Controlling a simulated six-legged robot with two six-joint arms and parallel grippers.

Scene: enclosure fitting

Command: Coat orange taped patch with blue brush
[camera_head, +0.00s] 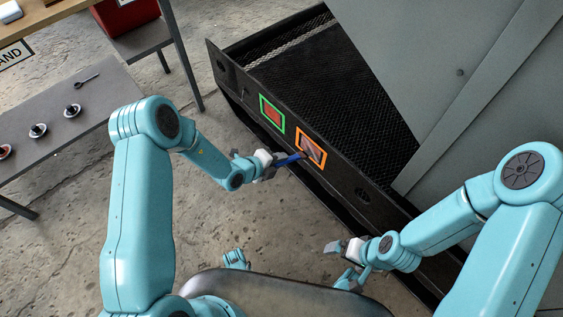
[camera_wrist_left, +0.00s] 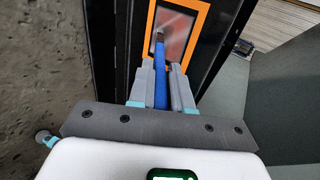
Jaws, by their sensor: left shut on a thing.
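The orange taped patch (camera_head: 311,149) is on the dark side panel of the enclosure, a frame of orange tape around a reddish-grey area. My left gripper (camera_head: 277,164) is shut on the blue brush (camera_head: 290,160), which points at the patch. Whether the bristles touch the surface I cannot tell. My right gripper (camera_head: 342,249) is empty and away from the panel; its finger gap is unclear.
A green taped patch (camera_head: 272,113) with a red middle is left of the orange one. A grey cabinet (camera_head: 470,80) stands at the right. Concrete floor (camera_head: 215,225) is open below.

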